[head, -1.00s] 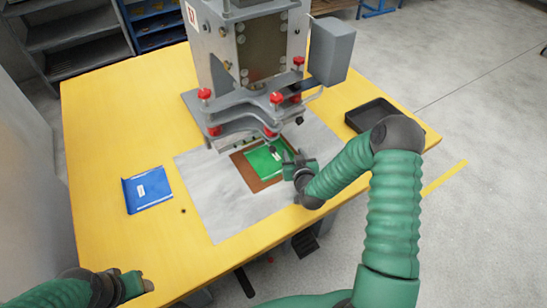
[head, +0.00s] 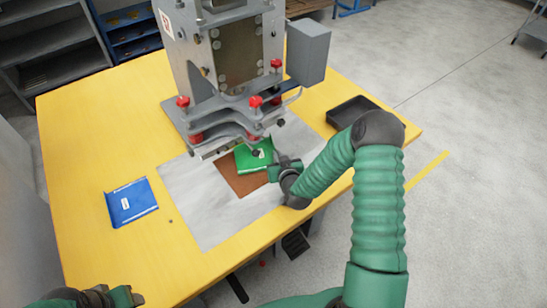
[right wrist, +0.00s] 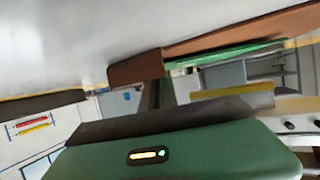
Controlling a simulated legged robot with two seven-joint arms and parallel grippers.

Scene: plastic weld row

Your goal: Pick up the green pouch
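The green pouch (head: 250,160) is over the back part of the brown pad (head: 240,183), in front of the press, and appears raised off it. My right gripper (head: 270,162) is at the pouch's right edge and appears shut on it. In the right wrist view the pouch (right wrist: 225,54) is a thin green strip beside the brown pad (right wrist: 240,35); the fingertips' grip is partly hidden. My left gripper (head: 122,294) is at the lower left, away from the pouch; its fingers are too small to judge.
The grey press (head: 236,60) with red knobs stands right behind the pouch. A blue pouch (head: 131,202) lies on the yellow table (head: 95,150) at left. A black tray (head: 352,112) sits at the back right. The table's left side is mostly clear.

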